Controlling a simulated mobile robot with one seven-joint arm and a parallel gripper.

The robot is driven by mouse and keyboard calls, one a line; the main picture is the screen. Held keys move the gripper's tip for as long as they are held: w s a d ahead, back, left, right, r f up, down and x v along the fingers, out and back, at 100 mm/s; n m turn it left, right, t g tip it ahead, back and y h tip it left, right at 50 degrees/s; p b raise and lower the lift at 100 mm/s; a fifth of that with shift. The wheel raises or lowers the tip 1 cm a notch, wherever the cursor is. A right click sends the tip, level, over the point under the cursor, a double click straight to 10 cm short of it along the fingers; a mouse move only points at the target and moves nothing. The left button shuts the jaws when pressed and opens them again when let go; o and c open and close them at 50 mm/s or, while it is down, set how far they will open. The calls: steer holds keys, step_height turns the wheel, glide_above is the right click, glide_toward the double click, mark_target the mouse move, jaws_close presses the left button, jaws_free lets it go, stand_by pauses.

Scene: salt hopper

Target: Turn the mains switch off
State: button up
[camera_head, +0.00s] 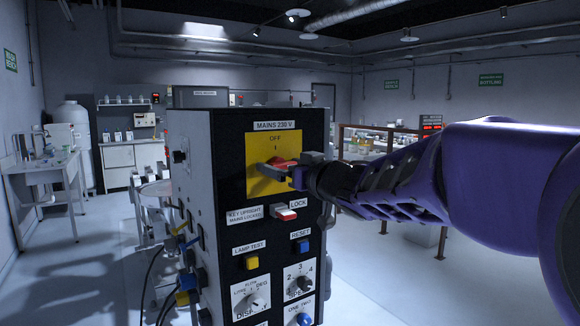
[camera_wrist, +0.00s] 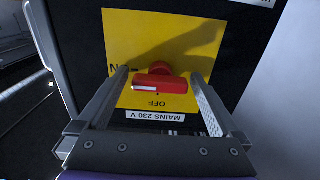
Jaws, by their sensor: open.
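The mains switch has a red handle (camera_head: 280,163) on a yellow plate (camera_head: 262,184), below the MAINS 230 V label, on the front of a black panel. In the wrist view, which shows the panel upside down, the red handle (camera_wrist: 162,83) lies crosswise. Its white-marked end points left toward the ON mark, and OFF is printed beside the handle on the label side. My gripper (camera_wrist: 161,75) is open, with one finger near each end of the handle. Small gaps seem to show; contact cannot be told. In the head view my gripper (camera_head: 298,171) partly hides the switch.
Below the switch are the red and white LOCK key (camera_head: 286,213), a yellow lamp test button (camera_head: 251,261), a blue reset button (camera_head: 303,245) and dials. Cables hang at the cabinet's left side. A railing (camera_head: 362,131) stands behind my arm.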

steer(key=shift+c, duration=0.2)
steer(key=c, duration=1.2)
steer(key=shift+n, duration=0.3)
steer(key=n+b, duration=0.1)
steer(key=n, duration=0.3)
steer(key=n+b, duration=0.1)
steer(key=n, duration=0.4)
steer(key=shift+b, duration=0.3)
steer(key=n+b, duration=0.1)
steer(key=n, duration=0.3)
steer(key=shift+f+b, duration=0.1)
steer(key=shift+b, duration=0.3)
steer(key=shift+n+b, duration=0.75)
steer(key=shift+n, duration=1.35)
